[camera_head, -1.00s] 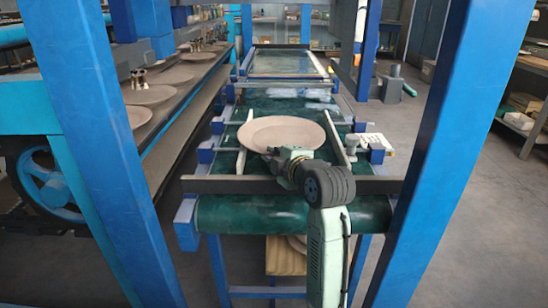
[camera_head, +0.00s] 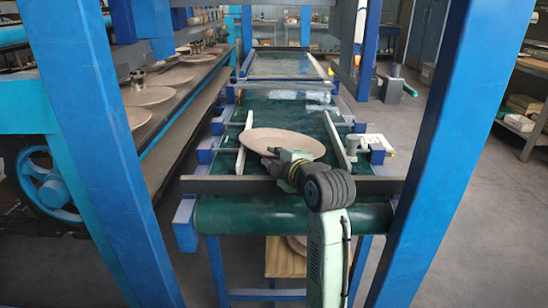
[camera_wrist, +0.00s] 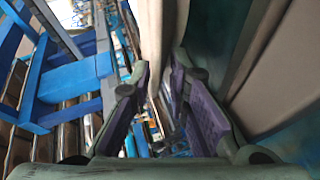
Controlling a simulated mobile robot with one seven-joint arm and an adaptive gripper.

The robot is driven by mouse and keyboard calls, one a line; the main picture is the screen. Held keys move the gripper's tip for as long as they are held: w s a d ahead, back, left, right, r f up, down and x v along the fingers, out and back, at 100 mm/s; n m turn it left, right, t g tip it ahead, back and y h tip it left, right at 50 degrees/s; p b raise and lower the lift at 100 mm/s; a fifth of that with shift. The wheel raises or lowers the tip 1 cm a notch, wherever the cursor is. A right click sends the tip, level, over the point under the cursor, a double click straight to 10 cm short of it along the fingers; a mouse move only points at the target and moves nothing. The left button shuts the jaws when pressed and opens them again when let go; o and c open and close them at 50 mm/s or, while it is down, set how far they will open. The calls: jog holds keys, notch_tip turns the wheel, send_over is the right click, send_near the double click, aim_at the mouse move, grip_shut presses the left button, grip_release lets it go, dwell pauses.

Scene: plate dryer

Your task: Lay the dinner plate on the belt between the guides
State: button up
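The dinner plate (camera_head: 283,142) is round and pale brown. In the head view it is over the green belt (camera_head: 265,221), between the two pale guides (camera_head: 335,139). It looks tilted, its left side a little higher in the picture; I cannot tell whether its underside touches the belt. My gripper (camera_head: 279,157) is at the plate's near right rim. The fingertip contact is partly hidden in the head view.
A dark crossbar (camera_head: 235,186) spans the belt's near end. Blue posts (camera_head: 455,130) stand left and right of the conveyor. More plates (camera_head: 150,96) lie on a rack at the left. The belt beyond the dinner plate is clear.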

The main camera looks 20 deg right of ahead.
jog(key=shift+f, duration=0.55)
jog(key=shift+r+p, duration=0.35)
jog(key=shift+p, duration=0.05)
jog(key=r+p+v, duration=0.1)
jog(key=v, duration=1.1)
jog(key=shift+p, duration=0.4)
jog(key=shift+r, duration=0.1)
